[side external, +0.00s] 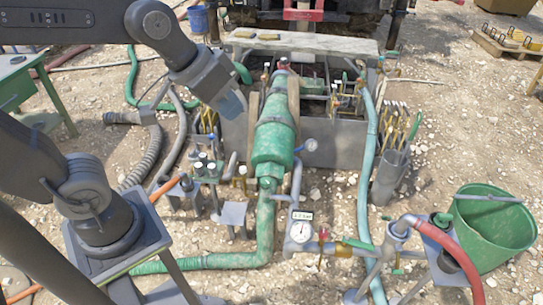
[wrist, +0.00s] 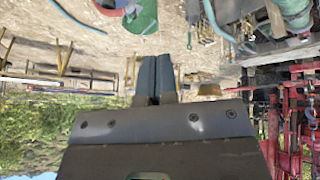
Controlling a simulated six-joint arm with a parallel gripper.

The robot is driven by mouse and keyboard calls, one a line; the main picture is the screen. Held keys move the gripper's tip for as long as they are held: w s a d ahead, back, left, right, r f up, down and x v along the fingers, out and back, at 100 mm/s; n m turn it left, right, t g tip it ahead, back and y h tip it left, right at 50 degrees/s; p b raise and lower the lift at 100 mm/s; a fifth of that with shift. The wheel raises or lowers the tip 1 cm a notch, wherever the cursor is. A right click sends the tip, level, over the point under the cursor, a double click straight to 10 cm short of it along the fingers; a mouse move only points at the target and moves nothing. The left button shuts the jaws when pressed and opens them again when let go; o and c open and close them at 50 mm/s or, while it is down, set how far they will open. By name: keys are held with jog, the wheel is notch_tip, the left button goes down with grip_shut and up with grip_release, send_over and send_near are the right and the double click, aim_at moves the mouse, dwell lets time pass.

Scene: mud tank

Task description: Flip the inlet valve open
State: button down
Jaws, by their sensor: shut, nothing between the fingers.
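A brass valve (side external: 343,249) with a green lever (side external: 361,245) sits on the grey pipe at the lower middle of the side view. A small red handle (side external: 322,240) stands upright on the same pipe, just left of it. I cannot tell for sure which of these is the inlet valve. My gripper (side external: 236,106) is above and left of the green pump body, well apart from both handles. In the wrist view my gripper (wrist: 157,58) has its two dark fingers together, with nothing between them. Neither handle can be made out in the wrist view.
The large green pump (side external: 274,140) stands in front of the grey mud tank (side external: 330,140). A pressure gauge (side external: 300,231) is left of the red handle. A green bucket (side external: 490,230) stands at the right.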

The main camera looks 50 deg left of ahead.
aim_at(358, 244)
jog(key=s+a+f+y, duration=0.2)
jog(key=s+a, duration=0.2)
jog(key=s, duration=0.2)
jog(key=w+d+f+m+h, duration=0.1)
jog(key=w+d+m, duration=0.1)
jog(key=w+d, duration=0.35)
jog(key=w+d+f+m+h, duration=0.1)
jog(key=w+d, duration=0.1)
jog(key=w, duration=0.7)
jog(key=w+d+f+m+h, duration=0.1)
jog(key=w+d+f+m, duration=0.2)
jog(key=w+d+f, duration=0.75)
jog(key=w+d+f+m+t+y, duration=0.1)
jog(key=d+f+m, duration=0.15)
jog(key=f, duration=1.45)
jog(key=w+d+f+m, duration=0.15)
jog(key=d+f, duration=0.25)
jog(key=f, duration=1.3)
jog(key=shift+m, duration=0.4)
jog(key=shift+w+a+f, duration=0.15)
jog(key=shift+w+f, duration=1.9)
jog(key=shift+w, duration=0.2)
jog(key=shift+w+a+f, duration=0.15)
jog(key=shift+w+f, duration=1.9)
jog(key=shift+w, duration=0.2)
jog(key=shift+w, duration=0.2)
